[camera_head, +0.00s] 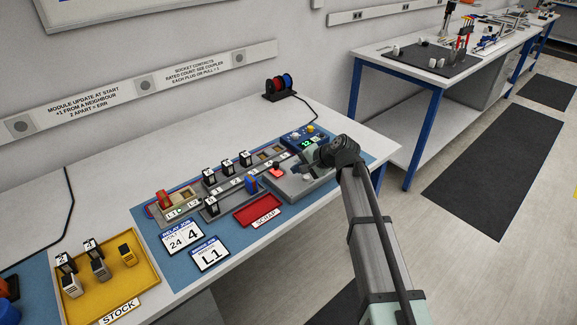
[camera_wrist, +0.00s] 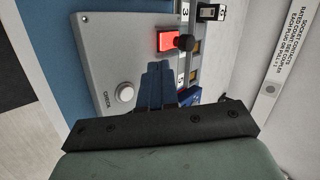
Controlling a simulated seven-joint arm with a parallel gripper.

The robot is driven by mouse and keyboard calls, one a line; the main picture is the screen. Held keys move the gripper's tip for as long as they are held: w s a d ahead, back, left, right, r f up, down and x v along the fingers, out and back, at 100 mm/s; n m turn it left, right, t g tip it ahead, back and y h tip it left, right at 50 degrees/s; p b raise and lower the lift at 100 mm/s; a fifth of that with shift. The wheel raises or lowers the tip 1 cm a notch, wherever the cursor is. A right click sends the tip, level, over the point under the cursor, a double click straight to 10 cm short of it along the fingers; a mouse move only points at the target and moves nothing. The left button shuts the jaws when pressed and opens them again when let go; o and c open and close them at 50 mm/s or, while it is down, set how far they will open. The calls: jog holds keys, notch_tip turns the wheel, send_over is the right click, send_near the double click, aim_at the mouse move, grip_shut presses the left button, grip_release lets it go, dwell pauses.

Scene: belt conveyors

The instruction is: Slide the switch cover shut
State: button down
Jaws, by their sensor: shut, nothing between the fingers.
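The grey switch box (camera_head: 292,190) lies near the front edge of the blue mat; its panel (camera_wrist: 105,50) fills the left of the wrist view. A red switch (camera_wrist: 167,41) shows uncovered on it, also in the head view (camera_head: 276,172). A dark round knob (camera_wrist: 186,42) stands beside the red switch, perhaps the cover's handle; the cover's outline is unclear. A white round button (camera_wrist: 125,92) sits lower on the panel. My gripper (camera_wrist: 159,66) is shut and empty, over the panel close to the red switch and knob. In the head view my gripper (camera_head: 308,166) partly hides the box.
Behind the box are a row of dark modules (camera_head: 228,168) and a blue unit with a green display (camera_head: 318,136). A red scrap tray (camera_head: 257,218) lies left of the box. A yellow stock tray (camera_head: 143,279) stands front left.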

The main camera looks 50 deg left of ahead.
jog(key=v, duration=0.8)
jog(key=shift+d+r, duration=0.25)
jog(key=shift+d, duration=0.1)
jog(key=s+d+f+n+t+h, duration=0.15)
jog(key=d+f+h, duration=0.25)
jog(key=d+f, duration=1.35)
jog(key=d+f+n+h, duration=0.2)
jog(key=d+f+h, duration=0.2)
jog(key=d+f, duration=1.4)
jog(key=s+d+f+m+g, duration=0.2)
jog(key=s+d+f, duration=0.3)
jog(key=s+d, duration=0.3)
jog(key=s+d+f+m+g, duration=0.2)
jog(key=s+d+f, duration=0.4)
jog(key=d, duration=0.8)
jog(key=s+d+f+m+g+h, duration=0.1)
jog(key=s+d+f+m+g, duration=0.1)
jog(key=s+d+f, duration=0.4)
jog(key=shift+s+d, duration=2.05)
jog(key=shift+d, duration=0.45)
